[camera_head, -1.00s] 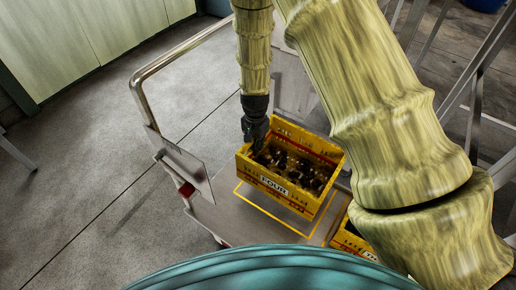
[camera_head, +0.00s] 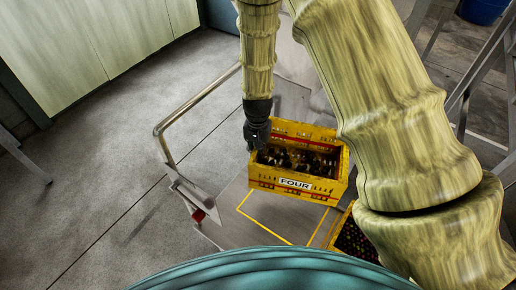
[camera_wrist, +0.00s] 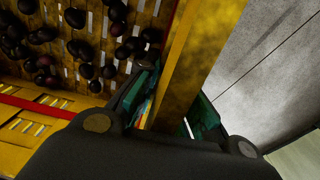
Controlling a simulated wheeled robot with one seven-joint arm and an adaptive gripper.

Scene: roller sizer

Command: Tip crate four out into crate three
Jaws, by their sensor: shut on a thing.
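Crate four (camera_head: 296,197) is a yellow crate with a red stripe and a FOUR label, roughly upright. It hangs above the trolley deck, with dark round fruit-like pieces (camera_wrist: 85,48) inside. My gripper (camera_head: 255,146) is shut on the crate's left wall. In the wrist view its fingers straddle the yellow wall (camera_wrist: 195,45), one inside and one outside.
The grey trolley deck (camera_head: 228,222) carries a yellow outline (camera_head: 262,230), bare inside at the lower left. A metal handle rail (camera_head: 198,107) rises at its left. Grey floor lies open to the left. Metal frame legs stand at the right.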

